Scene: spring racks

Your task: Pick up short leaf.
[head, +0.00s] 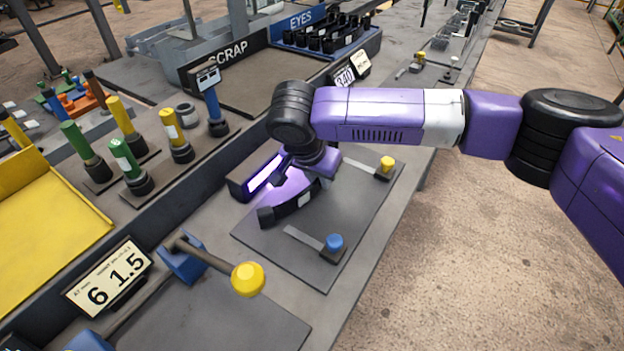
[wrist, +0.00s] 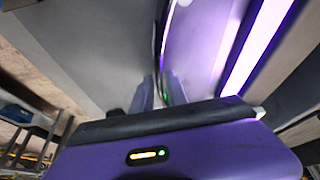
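A curved dark leaf (head: 305,199) with a small white label lies on the dark grey mat (head: 330,262) in the head view. I take it for the short leaf, though I cannot read its label. My gripper (head: 292,190) is low over its far side, and the wrist hides the fingers and part of the leaf. In the wrist view the two fingertips of my gripper (wrist: 160,90) show beyond the purple housing. A curved, purple-lit surface runs down close to them. Whether they touch or grip it, I cannot tell.
Blue-knobbed (head: 334,243) and yellow-knobbed (head: 386,164) blocks with flat strips stand on the mat. A bright purple-lit bar (head: 262,174) lies behind the leaf. Left are upright green and yellow cylinders (head: 122,157), a "6 1.5" sign (head: 108,280) and a yellow-ended rod (head: 247,279).

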